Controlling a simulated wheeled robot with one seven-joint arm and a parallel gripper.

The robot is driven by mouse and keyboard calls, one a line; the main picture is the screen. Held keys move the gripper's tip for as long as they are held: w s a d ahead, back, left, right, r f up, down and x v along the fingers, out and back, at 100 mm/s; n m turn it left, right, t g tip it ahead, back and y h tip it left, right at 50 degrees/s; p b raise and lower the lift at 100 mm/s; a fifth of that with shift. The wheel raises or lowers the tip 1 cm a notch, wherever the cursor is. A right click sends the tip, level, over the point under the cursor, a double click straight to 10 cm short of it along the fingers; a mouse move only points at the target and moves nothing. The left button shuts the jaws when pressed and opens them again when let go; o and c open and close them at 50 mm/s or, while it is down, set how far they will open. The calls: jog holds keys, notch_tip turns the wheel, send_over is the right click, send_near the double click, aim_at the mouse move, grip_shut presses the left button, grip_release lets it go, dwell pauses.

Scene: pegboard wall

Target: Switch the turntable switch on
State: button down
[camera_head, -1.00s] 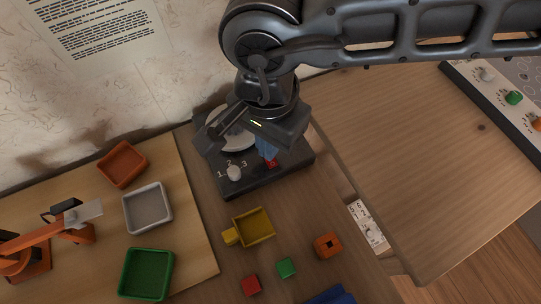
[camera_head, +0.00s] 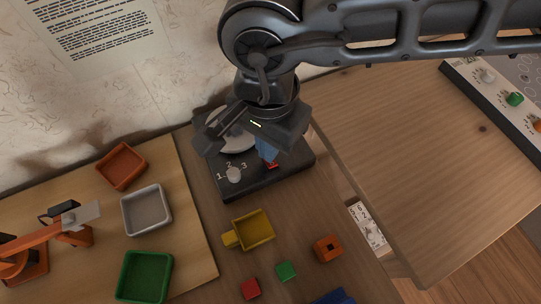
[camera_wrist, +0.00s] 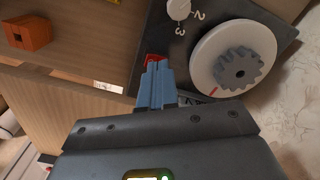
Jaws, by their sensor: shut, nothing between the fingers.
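The turntable unit is a dark box (camera_head: 222,187) with a white disc (camera_head: 236,141), a white knob (camera_head: 234,174) marked 1, 2, 3, and a small red switch (camera_head: 272,164). In the wrist view the disc (camera_wrist: 205,77) carries a grey gear (camera_wrist: 240,70), and the red switch (camera_wrist: 150,60) shows just past my fingertips. My gripper (camera_head: 268,157) is shut and empty, its blue fingers over the switch. In the wrist view the closed fingertips (camera_wrist: 157,66) overlap the switch's edge. I cannot tell whether they touch it, and part of it is hidden.
A yellow scoop-like tray (camera_head: 254,229), an orange block (camera_head: 327,248), a green cube (camera_head: 286,271) and a red cube (camera_head: 250,288) lie in front of the unit. Several small trays (camera_head: 146,208) stand at left. A raised wooden surface (camera_head: 430,150) is at right.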

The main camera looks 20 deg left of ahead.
notch_tip(320, 180, up, 6)
jog(key=p, duration=0.2)
dwell(0.5)
dwell(0.4)
